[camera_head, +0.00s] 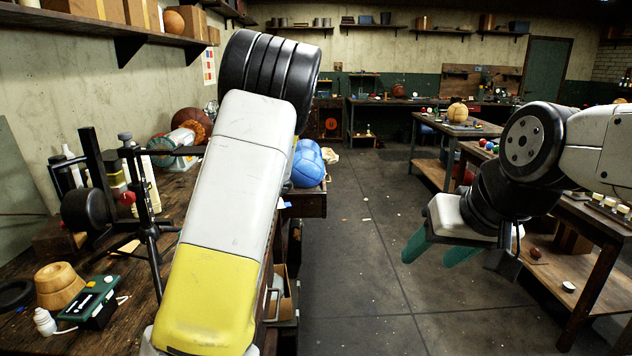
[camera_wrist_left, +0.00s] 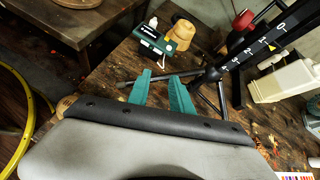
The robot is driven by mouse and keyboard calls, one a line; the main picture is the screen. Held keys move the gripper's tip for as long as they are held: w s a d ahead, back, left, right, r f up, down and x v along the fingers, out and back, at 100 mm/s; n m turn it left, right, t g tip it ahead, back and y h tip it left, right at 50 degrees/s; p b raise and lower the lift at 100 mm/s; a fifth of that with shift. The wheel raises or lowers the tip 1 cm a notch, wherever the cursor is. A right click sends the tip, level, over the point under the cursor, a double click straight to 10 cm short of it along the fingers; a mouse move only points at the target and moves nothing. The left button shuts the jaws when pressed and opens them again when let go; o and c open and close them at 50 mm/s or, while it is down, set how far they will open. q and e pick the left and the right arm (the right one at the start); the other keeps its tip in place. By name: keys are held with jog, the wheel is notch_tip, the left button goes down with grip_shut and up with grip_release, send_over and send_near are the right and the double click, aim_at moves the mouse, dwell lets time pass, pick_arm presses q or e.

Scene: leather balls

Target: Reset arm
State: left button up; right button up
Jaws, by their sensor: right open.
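My right gripper (camera_head: 436,252) hangs over the floor at the right of the head view. Its teal fingers are apart, with nothing between them. My left arm, white and yellow, crosses the middle of the head view and hides its own gripper there. My left gripper (camera_wrist_left: 160,86) shows in the left wrist view with its two teal fingers apart and empty. It is above the wooden workbench (camera_wrist_left: 110,75), near the green device (camera_wrist_left: 164,45) and the wooden stepped block (camera_wrist_left: 182,32).
A black stand (camera_head: 150,225) rises from the left bench. A blue ball (camera_head: 307,163) sits beyond my left arm. A workbench (camera_head: 590,215) stands beneath my right arm. An orange ball (camera_head: 457,112) is on a farther table. Open floor (camera_head: 365,260) lies in the middle.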

pick_arm(q)
jog(key=s+d+r+n+t+h, duration=0.4)
jog(key=s+d, duration=0.4)
jog(key=d, duration=0.2)
jog(key=s+d+r+n+t+h, duration=0.5)
jog(key=s+d+h, duration=0.4)
jog(key=d, duration=0.2)
jog(key=r+n, duration=0.1)
jog(key=n, duration=0.1)
jog(key=shift+d+r+n, duration=0.25)
jog(key=shift+r+n, duration=0.15)
